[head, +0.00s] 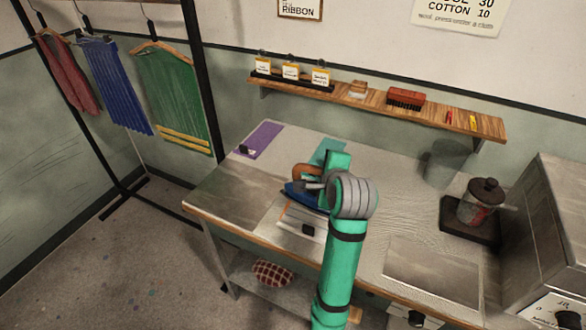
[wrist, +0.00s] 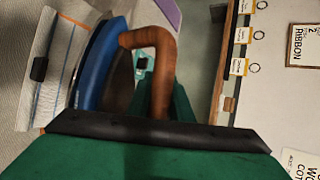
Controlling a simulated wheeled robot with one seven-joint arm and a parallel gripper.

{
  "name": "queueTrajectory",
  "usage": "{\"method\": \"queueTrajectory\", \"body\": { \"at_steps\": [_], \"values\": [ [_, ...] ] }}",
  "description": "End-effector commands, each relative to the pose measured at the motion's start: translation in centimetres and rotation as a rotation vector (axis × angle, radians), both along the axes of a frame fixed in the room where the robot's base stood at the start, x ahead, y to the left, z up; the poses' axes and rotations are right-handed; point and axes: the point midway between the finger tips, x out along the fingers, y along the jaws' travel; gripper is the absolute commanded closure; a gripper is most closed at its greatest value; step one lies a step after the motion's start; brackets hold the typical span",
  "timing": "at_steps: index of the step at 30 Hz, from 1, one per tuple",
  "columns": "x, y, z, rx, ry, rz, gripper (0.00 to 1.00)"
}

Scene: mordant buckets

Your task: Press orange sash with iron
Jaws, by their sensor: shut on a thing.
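My gripper (head: 314,178) is shut on the brown curved handle of the iron (head: 296,191). In the wrist view the iron's blue body (wrist: 98,68) lies beside the white cloth, and the handle (wrist: 158,45) runs down between my green fingers (wrist: 163,100). A white cloth (head: 290,226) with a dark clip-like piece lies on the table at the iron's near side. Thin orange edges, perhaps of the orange sash (head: 283,211), show at its border; the rest of the sash is hidden. I cannot tell whether the iron touches the cloth.
A purple sash (head: 263,140) lies at the table's back left, and a teal cloth (head: 326,150) lies behind my gripper. A lidded pot (head: 480,205) stands at the right beside a metal cabinet (head: 555,225). A wooden shelf (head: 370,101) runs along the wall. Hanging garments (head: 175,95) are at the left.

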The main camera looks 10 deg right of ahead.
Motion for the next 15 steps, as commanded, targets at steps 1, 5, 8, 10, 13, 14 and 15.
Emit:
{"method": "queueTrajectory", "body": {
  "at_steps": [1,5,8,10,13,14,15],
  "values": [
    [-0.4,-0.9,0.4,-0.001,-0.006,-0.01,1.0],
    [-1.0,-2.2,0.7,-0.001,-0.007,-0.023,1.0],
    [-1.3,-2.6,0.6,-0.001,-0.006,-0.028,1.0],
    [-1.3,-2.7,0.4,-0.002,-0.005,-0.028,1.0],
    [-1.4,-2.8,-0.1,-0.001,-0.003,-0.028,1.0],
    [-1.4,-2.7,-0.3,-0.001,-0.003,-0.028,1.0],
    [-1.3,-2.7,-0.6,-0.001,-0.003,-0.028,1.0]
  ]
}}
